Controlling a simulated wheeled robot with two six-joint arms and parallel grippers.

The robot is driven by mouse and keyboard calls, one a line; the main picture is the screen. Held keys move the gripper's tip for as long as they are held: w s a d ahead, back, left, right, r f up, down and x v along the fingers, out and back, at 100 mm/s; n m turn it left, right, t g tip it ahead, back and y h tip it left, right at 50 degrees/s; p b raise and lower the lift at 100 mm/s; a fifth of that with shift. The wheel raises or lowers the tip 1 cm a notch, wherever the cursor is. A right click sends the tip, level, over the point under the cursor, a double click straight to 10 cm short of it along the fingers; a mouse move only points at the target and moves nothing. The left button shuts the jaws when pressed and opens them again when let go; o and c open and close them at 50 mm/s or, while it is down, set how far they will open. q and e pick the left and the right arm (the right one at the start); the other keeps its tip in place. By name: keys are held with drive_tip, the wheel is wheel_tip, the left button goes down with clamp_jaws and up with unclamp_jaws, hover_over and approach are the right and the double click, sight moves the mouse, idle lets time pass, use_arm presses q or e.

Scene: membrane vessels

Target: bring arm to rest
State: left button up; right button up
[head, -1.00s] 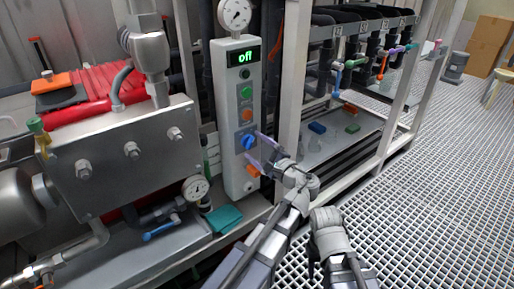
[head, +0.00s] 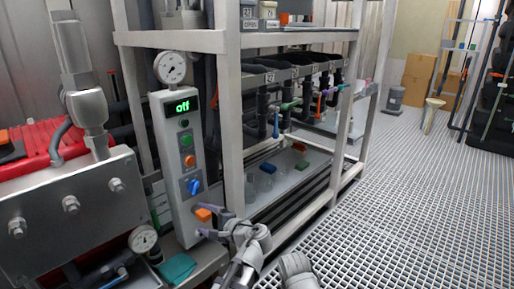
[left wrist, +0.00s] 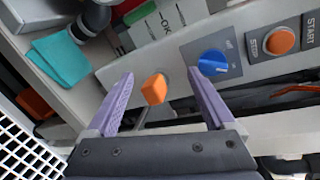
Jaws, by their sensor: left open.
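My left gripper (head: 208,222) is open, with its purple fingers near the lower part of the white control panel (head: 178,150). In the left wrist view, the open fingers of my left gripper (left wrist: 160,78) stand on either side of an orange knob (left wrist: 154,88), and I see no grip on it. The orange knob also shows in the head view (head: 203,214). A blue rotary switch (left wrist: 213,63) and an orange stop button (left wrist: 279,41) lie to the right in the wrist view. The panel's display (head: 182,106) reads "off". My right gripper's fingers are not visible.
A metal block with bolts (head: 75,215) and a gauge (head: 143,239) stand to the left. A rack post (head: 229,130) rises close right of the panel. A teal cloth (head: 177,268) lies below it. The grating floor (head: 400,200) on the right is mostly clear.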

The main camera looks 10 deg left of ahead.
use_arm(q)
drive_tip(key=s+d+f+n+g+h, duration=0.2)
drive_tip(key=s+f+n+g+h, duration=0.3)
drive_tip(key=f, duration=0.3)
drive_tip(key=s+d+f+n+g+h, duration=0.2)
drive_tip(key=s+f+n+h, duration=0.35)
drive_tip(key=s+f, duration=0.2)
drive_tip(key=s+d+r+m+g+p, duration=0.1)
drive_tip(key=s+d+r+m+p, duration=0.2)
drive_tip(key=d, duration=0.4)
drive_tip(key=s+d+r+m+p, duration=0.1)
drive_tip(key=s+d+r+p, duration=0.25)
drive_tip(key=d, duration=0.25)
wheel_tip(320, 180, up, 36)
drive_tip(key=h+p, duration=0.1)
drive_tip(key=p, duration=3.6)
drive_tip(key=shift+s, duration=0.35)
